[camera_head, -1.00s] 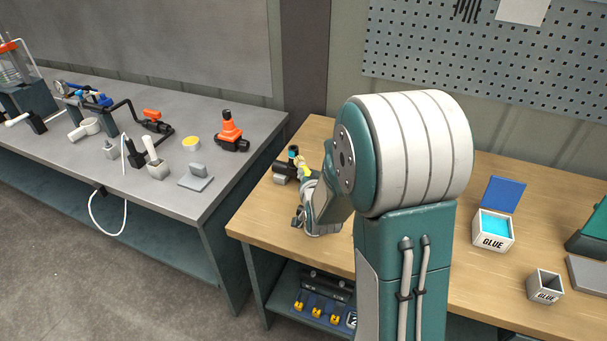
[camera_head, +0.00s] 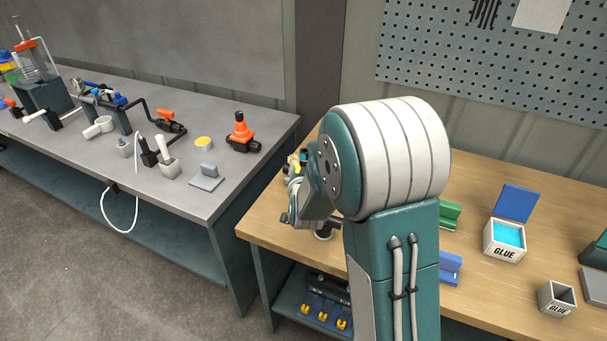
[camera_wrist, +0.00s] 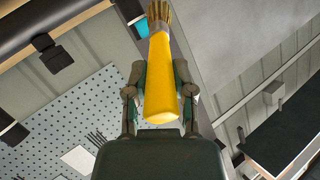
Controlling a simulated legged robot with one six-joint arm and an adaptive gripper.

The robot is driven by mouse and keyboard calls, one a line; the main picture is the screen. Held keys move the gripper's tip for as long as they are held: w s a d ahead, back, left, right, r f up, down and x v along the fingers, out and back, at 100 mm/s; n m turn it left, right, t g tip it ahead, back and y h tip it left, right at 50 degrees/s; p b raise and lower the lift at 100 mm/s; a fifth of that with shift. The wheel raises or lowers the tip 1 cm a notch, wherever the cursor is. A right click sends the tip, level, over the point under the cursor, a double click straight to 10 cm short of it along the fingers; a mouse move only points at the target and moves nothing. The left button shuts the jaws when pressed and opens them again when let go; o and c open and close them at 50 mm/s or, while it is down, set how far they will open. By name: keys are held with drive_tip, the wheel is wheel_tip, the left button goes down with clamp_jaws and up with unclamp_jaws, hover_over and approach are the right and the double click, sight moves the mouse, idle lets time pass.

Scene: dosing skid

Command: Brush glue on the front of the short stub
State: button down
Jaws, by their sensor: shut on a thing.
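My gripper (camera_wrist: 160,92) is shut on the yellow handle of a brush (camera_wrist: 160,82). The brush's tan bristles (camera_wrist: 159,12) point to the top of the wrist view. A cyan patch (camera_wrist: 141,27) shows just left of the bristles, beside a dark edge; I cannot tell whether they touch. In the head view, a small yellow part of the brush (camera_head: 293,158) shows at the wood bench's far left, with dark parts (camera_head: 285,166) close by. My arm hides most of that spot. I cannot make out the short stub clearly.
A white GLUE box (camera_head: 504,243) with cyan contents and a smaller GLUE box (camera_head: 556,299) stand on the wood bench, right of my arm. Green (camera_head: 450,215) and blue (camera_head: 450,268) blocks lie nearer my arm. The grey bench (camera_head: 225,150) at left carries several fittings.

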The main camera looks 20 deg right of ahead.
drive_tip(key=s+a, duration=0.4)
drive_tip(key=shift+s+a, duration=0.15)
drive_tip(key=shift+s, duration=0.05)
idle(0.5)
drive_tip(key=shift+s+a, duration=1.05)
drive_tip(key=shift+f, duration=0.15)
